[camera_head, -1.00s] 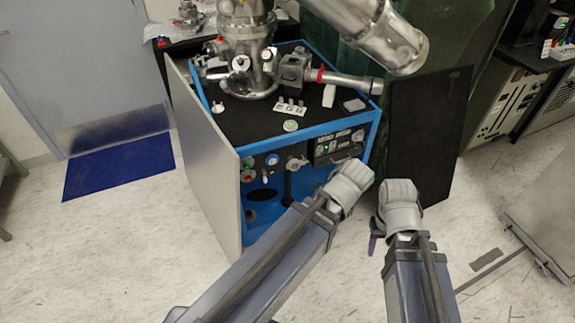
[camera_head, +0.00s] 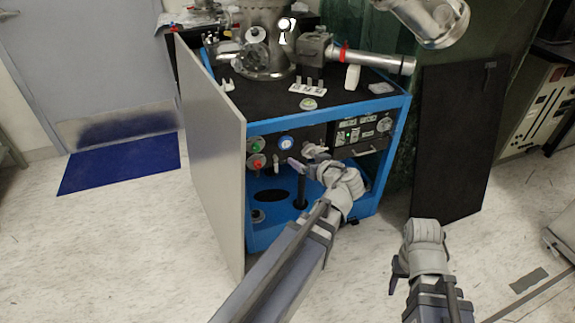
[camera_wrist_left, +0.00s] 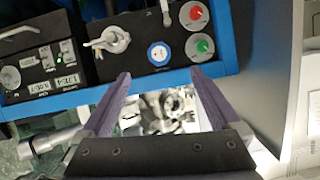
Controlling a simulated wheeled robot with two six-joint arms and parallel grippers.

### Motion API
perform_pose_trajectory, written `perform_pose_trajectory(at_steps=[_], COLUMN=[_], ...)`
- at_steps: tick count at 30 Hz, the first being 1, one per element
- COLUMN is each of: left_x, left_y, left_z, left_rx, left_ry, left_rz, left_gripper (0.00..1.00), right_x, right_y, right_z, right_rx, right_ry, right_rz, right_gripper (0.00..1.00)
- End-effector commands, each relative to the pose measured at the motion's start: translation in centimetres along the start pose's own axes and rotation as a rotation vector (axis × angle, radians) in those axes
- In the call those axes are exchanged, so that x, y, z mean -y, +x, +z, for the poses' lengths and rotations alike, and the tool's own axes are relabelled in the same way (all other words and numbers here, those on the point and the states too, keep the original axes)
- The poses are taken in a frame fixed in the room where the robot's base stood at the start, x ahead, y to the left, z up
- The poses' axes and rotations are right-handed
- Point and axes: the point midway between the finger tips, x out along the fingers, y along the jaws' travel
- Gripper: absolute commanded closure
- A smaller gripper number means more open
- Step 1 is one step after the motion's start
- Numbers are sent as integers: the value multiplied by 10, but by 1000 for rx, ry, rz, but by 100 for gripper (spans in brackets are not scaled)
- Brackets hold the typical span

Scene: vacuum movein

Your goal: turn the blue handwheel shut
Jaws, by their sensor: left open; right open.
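The blue handwheel (camera_head: 286,143) is a small round blue knob with a pale centre on the dark front panel of the blue cart. It also shows in the left wrist view (camera_wrist_left: 158,53), just beyond the gap between the fingertips. My left gripper (camera_head: 304,159) is open and empty, in front of the panel, slightly below and right of the handwheel. In the left wrist view my left gripper (camera_wrist_left: 160,74) has its two purple fingers spread, with no contact visible. My right gripper (camera_head: 396,280) hangs low over the floor, away from the cart; its fingers are mostly hidden.
A green knob (camera_head: 256,145) and a red knob (camera_head: 257,162) sit left of the handwheel. A metal clamp fitting (camera_wrist_left: 112,40) neighbours it in the wrist view. A grey side panel (camera_head: 215,170) stands at the cart's left, a black board (camera_head: 455,145) at its right.

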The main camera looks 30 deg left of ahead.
Motion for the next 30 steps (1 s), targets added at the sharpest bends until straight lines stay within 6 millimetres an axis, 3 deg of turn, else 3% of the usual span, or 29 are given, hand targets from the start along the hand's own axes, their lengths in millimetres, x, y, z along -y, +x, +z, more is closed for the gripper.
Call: perform_pose_trajectory(at_steps=[1, 3, 9, 12, 17, 25, 30], left_x=[-1, 0, 1, 0, 0, 0, -2], left_y=[22, 39, 73, 83, 90, 94, 116], left_z=[18, 19, 22, 22, 20, 15, 6], left_rx=[-54, -128, -303, -357, -403, -413, -413], left_ry=[-43, -103, -228, -266, -298, -305, -305], left_rz=[-4, 1, 43, 68, 94, 100, 97], left_gripper=[4, 4, 4, 4, 4, 4, 4], right_x=[4, 6, 11, 12, 13, 13, 13], right_y=[36, 59, 112, 128, 140, 139, 140], right_z=[-2, -4, -7, -8, -8, -8, -8], right_rx=[0, -1, -1, -2, -2, -2, -2], right_ry=[-1, -2, -4, -5, -5, -5, -5], right_rz=[0, 1, 1, 1, 1, 1, 1], right_gripper=[50, 50, 50, 50, 50, 50, 50])
